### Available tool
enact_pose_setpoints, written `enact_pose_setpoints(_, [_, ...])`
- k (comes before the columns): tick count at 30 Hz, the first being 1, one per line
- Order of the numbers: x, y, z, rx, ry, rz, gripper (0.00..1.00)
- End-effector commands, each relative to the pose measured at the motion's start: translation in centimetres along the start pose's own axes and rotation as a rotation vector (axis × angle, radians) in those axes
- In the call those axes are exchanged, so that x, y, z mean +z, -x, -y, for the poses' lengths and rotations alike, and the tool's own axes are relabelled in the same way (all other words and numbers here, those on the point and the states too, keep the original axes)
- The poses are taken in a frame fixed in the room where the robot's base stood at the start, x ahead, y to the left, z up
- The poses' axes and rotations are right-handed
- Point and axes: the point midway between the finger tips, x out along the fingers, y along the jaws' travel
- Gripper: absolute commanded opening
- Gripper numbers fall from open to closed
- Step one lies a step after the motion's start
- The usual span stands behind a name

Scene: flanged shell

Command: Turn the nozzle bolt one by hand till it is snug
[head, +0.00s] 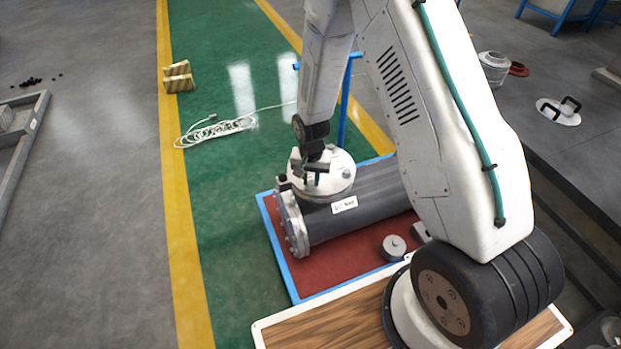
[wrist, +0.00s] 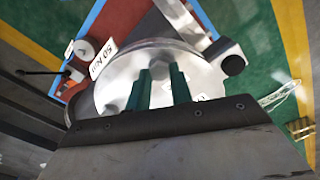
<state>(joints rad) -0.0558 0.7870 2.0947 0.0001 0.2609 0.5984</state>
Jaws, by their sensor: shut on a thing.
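The dark grey shell (head: 360,205) lies on its side, with a bolted metal flange (head: 293,225) at its left end. A round pale nozzle flange (head: 335,187) sits on top; it also fills the middle of the wrist view (wrist: 115,92). A dark bolt (head: 346,174) shows on its right part. My gripper (head: 314,182) points down at the left part of this flange. Its two green fingers (wrist: 160,95) reach over the flange face with a narrow gap between them.
A white label (head: 344,205) is on the shell, reading "50 Nm" in the wrist view. A round grey part (head: 394,246) with a knob stands on the red mat (head: 335,265). A blue post (head: 346,105) rises behind. A white cable coil (head: 215,130) lies on the green floor.

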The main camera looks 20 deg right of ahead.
Motion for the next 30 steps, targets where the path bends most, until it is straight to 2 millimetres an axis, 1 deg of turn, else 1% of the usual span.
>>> enact_pose_setpoints(4, [-0.2, 0.2, 0.1, -0.003, 0.0, -0.004, 0.0])
enact_pose_setpoints(5, [-0.2, 0.2, 0.1, -0.003, 0.0, -0.004, 0.27])
enact_pose_setpoints(6, [-0.2, 0.1, 0.1, -0.003, 0.001, -0.004, 0.38])
enact_pose_setpoints(7, [-0.2, 0.1, 0.1, -0.003, 0.001, -0.004, 0.44])
enact_pose_setpoints(14, [-0.1, 0.1, 0.1, -0.001, 0.002, -0.002, 0.44])
enact_pose_setpoints(17, [-0.1, 0.4, 0.1, -0.002, 0.002, -0.003, 0.44])
enact_pose_setpoints(20, [-0.2, 1.6, 0.1, -0.004, 0.002, -0.005, 0.44])
enact_pose_setpoints(27, [-0.1, 5.7, 0.1, -0.004, 0.001, -0.005, 0.44])
enact_pose_setpoints(30, [-0.2, 6.9, 0.1, -0.003, 0.001, -0.005, 0.44])
